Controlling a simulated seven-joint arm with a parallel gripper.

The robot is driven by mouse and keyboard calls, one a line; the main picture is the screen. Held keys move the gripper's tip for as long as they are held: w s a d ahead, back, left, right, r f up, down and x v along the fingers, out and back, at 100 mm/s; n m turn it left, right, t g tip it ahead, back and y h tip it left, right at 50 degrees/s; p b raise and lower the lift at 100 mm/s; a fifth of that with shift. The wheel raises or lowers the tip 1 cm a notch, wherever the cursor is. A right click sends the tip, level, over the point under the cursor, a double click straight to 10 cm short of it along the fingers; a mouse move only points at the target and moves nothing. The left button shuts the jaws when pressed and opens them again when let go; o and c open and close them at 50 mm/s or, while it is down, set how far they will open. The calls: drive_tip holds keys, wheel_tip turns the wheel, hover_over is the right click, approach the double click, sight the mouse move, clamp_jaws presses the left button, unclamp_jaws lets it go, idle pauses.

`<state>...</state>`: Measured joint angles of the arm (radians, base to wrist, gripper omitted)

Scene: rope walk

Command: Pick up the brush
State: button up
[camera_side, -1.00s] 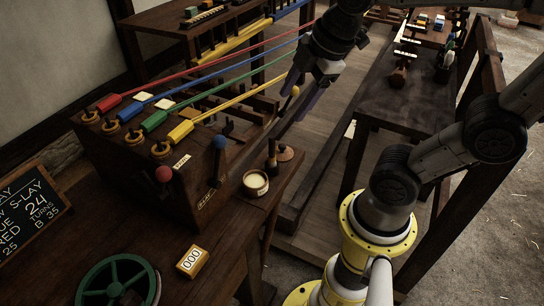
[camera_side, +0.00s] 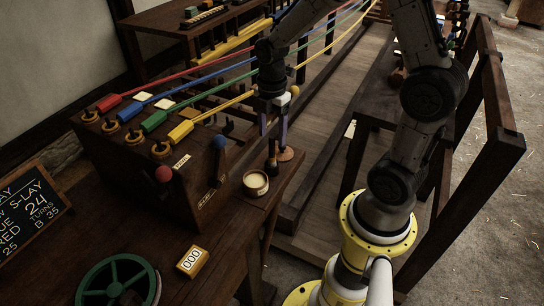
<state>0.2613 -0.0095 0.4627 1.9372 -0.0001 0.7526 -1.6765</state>
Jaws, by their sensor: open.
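The brush (camera_side: 272,165) appears as a small dark upright shape at the right edge of the dark wooden bench, just behind a pale-filled tin (camera_side: 255,183). My gripper (camera_side: 273,138) points straight down above it, with its two purple-grey fingers apart. The upper part of the brush shows just below and between the fingertips in this view. I cannot tell whether the fingers are at the same depth as the brush. Nothing is held between them.
A round brownish piece (camera_side: 286,154) sits close right of the brush. The wooden box with a blue-knobbed lever (camera_side: 219,143) stands close left. Red, blue, green and yellow (camera_side: 180,131) strands run behind my gripper. A wooden trestle (camera_side: 500,140) stands at right.

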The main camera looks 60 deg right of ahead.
sight(272, 156)
drive_tip(key=shift+s+a+f, duration=0.1)
drive_tip(key=shift+a+f, duration=0.05)
drive_tip(key=shift+f, duration=1.75)
drive_tip(key=shift+s+a+f, duration=0.1)
drive_tip(key=shift+f, duration=1.8)
clamp_jaws()
